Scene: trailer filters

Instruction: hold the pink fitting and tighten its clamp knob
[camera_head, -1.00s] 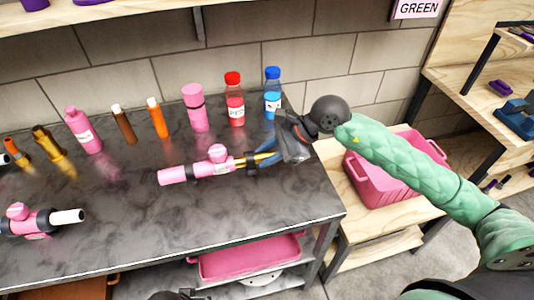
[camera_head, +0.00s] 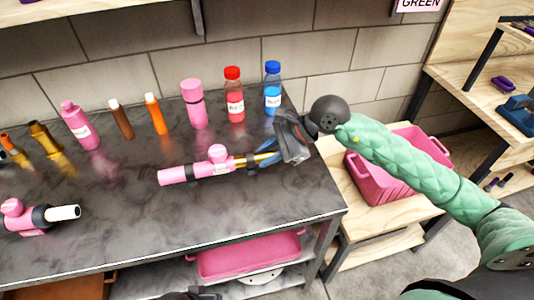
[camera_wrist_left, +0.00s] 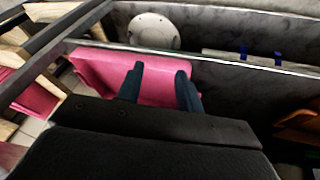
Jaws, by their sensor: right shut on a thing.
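The pink fitting (camera_head: 205,170) lies along the dark countertop in the head view, with a pink clamp knob (camera_head: 217,152) on top and a brass-coloured stem at its right end. My right gripper (camera_head: 264,158) is shut on that brass end; its fingers partly hide the tip. My left gripper shows in the left wrist view (camera_wrist_left: 157,88) with its two fingers apart and nothing between them. It is in front of the lower shelf, near a pink tray (camera_wrist_left: 100,72). In the head view only a dark part of my left arm shows at the bottom edge.
Another pink fitting (camera_head: 30,217) with a white end lies at the left. Several bottles and tubes stand along the back, including a red bottle (camera_head: 234,97) and a blue bottle (camera_head: 272,90). A pink crate (camera_head: 380,175) sits at the right. The front counter is clear.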

